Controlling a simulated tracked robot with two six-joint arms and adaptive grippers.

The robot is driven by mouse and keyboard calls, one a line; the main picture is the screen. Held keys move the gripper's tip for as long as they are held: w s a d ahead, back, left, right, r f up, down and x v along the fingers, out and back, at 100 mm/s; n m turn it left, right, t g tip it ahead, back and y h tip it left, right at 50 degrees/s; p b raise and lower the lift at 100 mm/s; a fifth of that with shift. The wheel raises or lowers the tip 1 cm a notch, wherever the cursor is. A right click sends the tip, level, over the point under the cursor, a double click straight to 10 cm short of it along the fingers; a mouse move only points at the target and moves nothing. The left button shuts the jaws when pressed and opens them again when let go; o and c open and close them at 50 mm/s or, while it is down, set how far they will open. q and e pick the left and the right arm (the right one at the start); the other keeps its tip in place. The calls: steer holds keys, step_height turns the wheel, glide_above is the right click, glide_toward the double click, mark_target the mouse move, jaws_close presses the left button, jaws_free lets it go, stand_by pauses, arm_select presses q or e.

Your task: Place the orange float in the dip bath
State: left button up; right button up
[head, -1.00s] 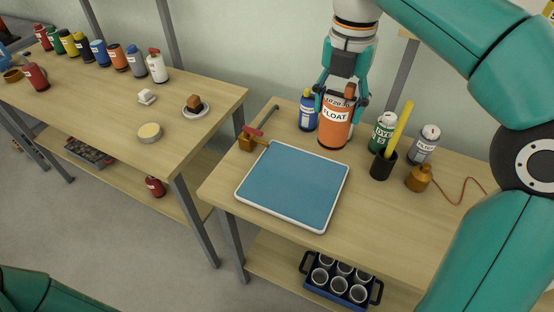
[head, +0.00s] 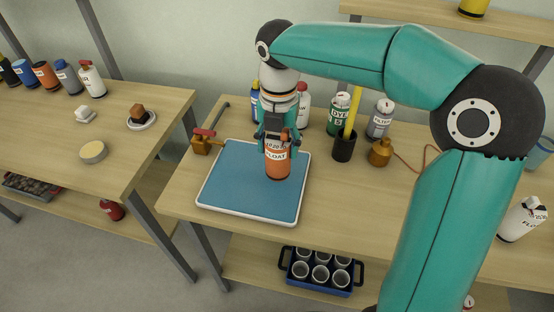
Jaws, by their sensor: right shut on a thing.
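The orange float is an upright orange can (head: 278,168) with a white label reading FLOAT. My right gripper (head: 277,146) comes down from above and is shut on its upper part. The float appears over the right part of a shallow blue tray with a white rim (head: 237,213), which looks like the dip bath. I cannot tell whether its base touches the blue surface. My left gripper is out of view.
A brass valve with a red handle (head: 201,144) sits left of the tray. Behind and right stand a green can (head: 338,115), a black cup (head: 344,148) with a yellow stick, and a brass bottle (head: 380,153). A blue crate (head: 320,288) of cups is below.

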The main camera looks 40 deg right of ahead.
mark_target(279, 159)
step_height(279, 159, down, 4)
steer(key=shift+f, duration=0.2)
steer(key=shift+s, duration=0.1)
steer(key=shift+b, duration=0.3)
steer(key=o, duration=1.3)
steer(key=shift+c, duration=0.2)
step_height(279, 159, up, 12)
steer(key=shift+r+p, duration=0.1)
steer(key=shift+p, duration=0.85)
